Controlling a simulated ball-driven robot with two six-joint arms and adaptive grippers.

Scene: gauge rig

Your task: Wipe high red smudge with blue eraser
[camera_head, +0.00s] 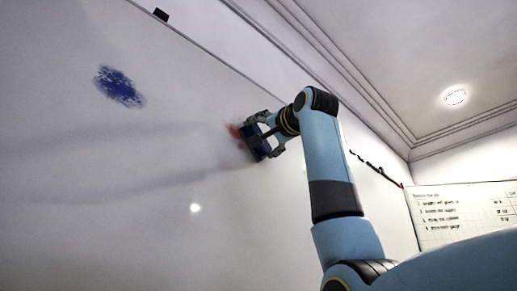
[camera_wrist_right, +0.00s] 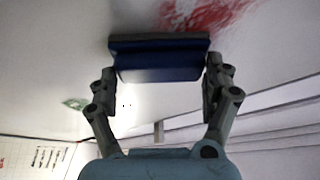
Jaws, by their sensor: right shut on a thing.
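The blue eraser (camera_wrist_right: 160,62) is held between the two fingers of my right gripper (camera_wrist_right: 160,85) in the right wrist view. Its dark felt side faces the whiteboard (camera_head: 120,165) and looks to be at or very near the surface; I cannot tell if it touches. The red smudge (camera_wrist_right: 200,14) shows just beyond the eraser and toward its right end. In the head view the eraser (camera_head: 257,143) covers part of the red smudge (camera_head: 235,131), whose left edge still shows. My left gripper is not in view.
A blue smudge (camera_head: 119,87) is on the board to the left. A small black clip (camera_head: 161,14) sits at the board's top edge. A printed chart (camera_head: 465,212) hangs at the right. A ceiling lamp (camera_head: 455,97) is lit. The board's lower left is bare.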

